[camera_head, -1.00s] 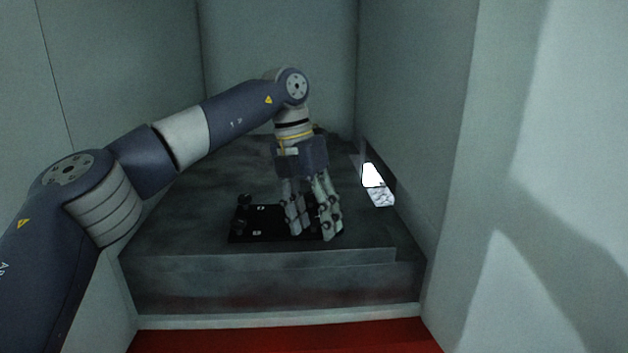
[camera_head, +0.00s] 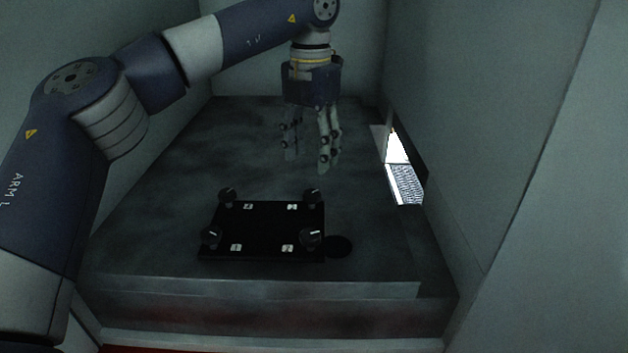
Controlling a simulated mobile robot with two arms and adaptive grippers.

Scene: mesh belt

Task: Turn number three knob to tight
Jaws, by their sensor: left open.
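A black panel (camera_head: 262,228) lies on the dark grey work surface. Dark knobs stand at its corners: back left (camera_head: 228,195), back right (camera_head: 312,195), front left (camera_head: 211,236) and front right (camera_head: 310,237). Each knob has a small white label beside it, too small to read surely, so I cannot tell which is number three. My left gripper (camera_head: 309,157) is open and empty, fingers pointing down. It appears behind the panel's right side, apart from all the knobs. My right gripper is not in view.
The dark surface (camera_head: 160,190) is free around the panel. Pale walls close in both sides and the back. A bright opening (camera_head: 404,165) with a mesh-like patch is in the right wall.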

